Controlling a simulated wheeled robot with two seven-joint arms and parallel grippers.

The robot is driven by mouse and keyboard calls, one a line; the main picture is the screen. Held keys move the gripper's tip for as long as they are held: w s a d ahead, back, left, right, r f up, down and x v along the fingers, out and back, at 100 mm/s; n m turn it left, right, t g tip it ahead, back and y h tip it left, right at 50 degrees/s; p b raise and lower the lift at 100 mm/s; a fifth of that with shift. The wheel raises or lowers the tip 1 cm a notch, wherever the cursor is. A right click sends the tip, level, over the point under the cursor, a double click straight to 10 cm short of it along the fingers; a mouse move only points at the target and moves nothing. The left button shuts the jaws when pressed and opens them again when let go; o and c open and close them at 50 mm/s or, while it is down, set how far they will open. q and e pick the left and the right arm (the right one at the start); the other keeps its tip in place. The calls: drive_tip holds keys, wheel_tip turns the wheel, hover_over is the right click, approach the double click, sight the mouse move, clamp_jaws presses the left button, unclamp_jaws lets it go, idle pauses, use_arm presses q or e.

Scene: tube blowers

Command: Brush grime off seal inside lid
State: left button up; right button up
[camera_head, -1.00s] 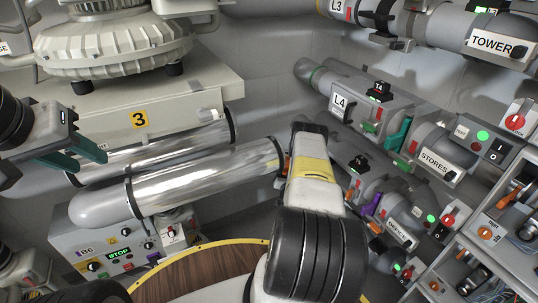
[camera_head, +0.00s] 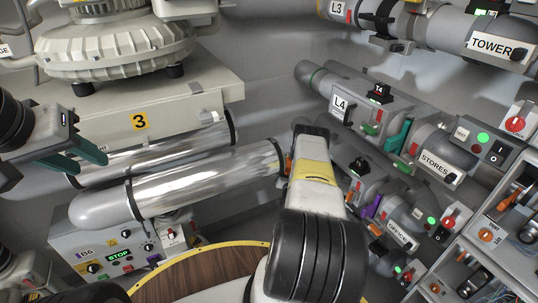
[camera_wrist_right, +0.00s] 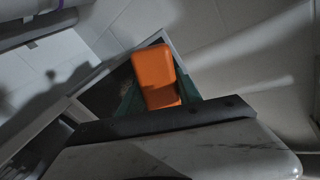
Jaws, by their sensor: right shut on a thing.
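My right gripper (camera_wrist_right: 160,98) is shut on an orange block-like thing (camera_wrist_right: 160,74), perhaps the brush's handle, between its green fingers. No bristles show. A dark framed area (camera_wrist_right: 108,93) lies behind it in the right wrist view; I cannot tell whether it is the lid. The seal and any grime cannot be made out. In the head view my right arm reaches forward and hides its gripper. My left gripper (camera_head: 80,157) is at the left, its green fingers apart and empty, in front of the silver tubes.
Two shiny silver tubes (camera_head: 205,180) run across the middle under a grey cabinet marked 3 (camera_head: 140,121). Pipe units L4 (camera_head: 340,108) and STORES (camera_head: 438,165) line the right wall. A control box (camera_head: 118,257) is low left. A yellow-rimmed wooden disc (camera_head: 200,272) is at the bottom.

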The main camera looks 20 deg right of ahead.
drive_tip(key=s+d, duration=0.3)
drive_tip(key=d, duration=0.4)
drive_tip(key=shift+d, duration=0.3)
idle(0.4)
drive_tip(key=shift+w+a, duration=0.1)
drive_tip(key=shift+a, duration=0.05)
drive_tip(key=shift+w+a, duration=0.55)
drive_tip(key=shift+a, duration=0.8)
drive_tip(key=shift+w+a, duration=0.5)
drive_tip(key=shift+a, duration=0.9)
drive_tip(key=shift+w+a, duration=0.55)
drive_tip(key=shift+a, duration=0.8)
drive_tip(key=shift+r, duration=0.1)
drive_tip(key=shift+d, duration=0.1)
drive_tip(key=shift+s+d, duration=0.3)
drive_tip(key=shift+d, duration=0.55)
drive_tip(key=shift+s+d, duration=0.25)
drive_tip(key=shift+d, duration=0.6)
drive_tip(key=d, duration=0.1)
drive_tip(key=s+d, duration=0.1)
drive_tip(key=d, duration=0.1)
drive_tip(key=s+d, duration=0.1)
drive_tip(key=d, duration=0.1)
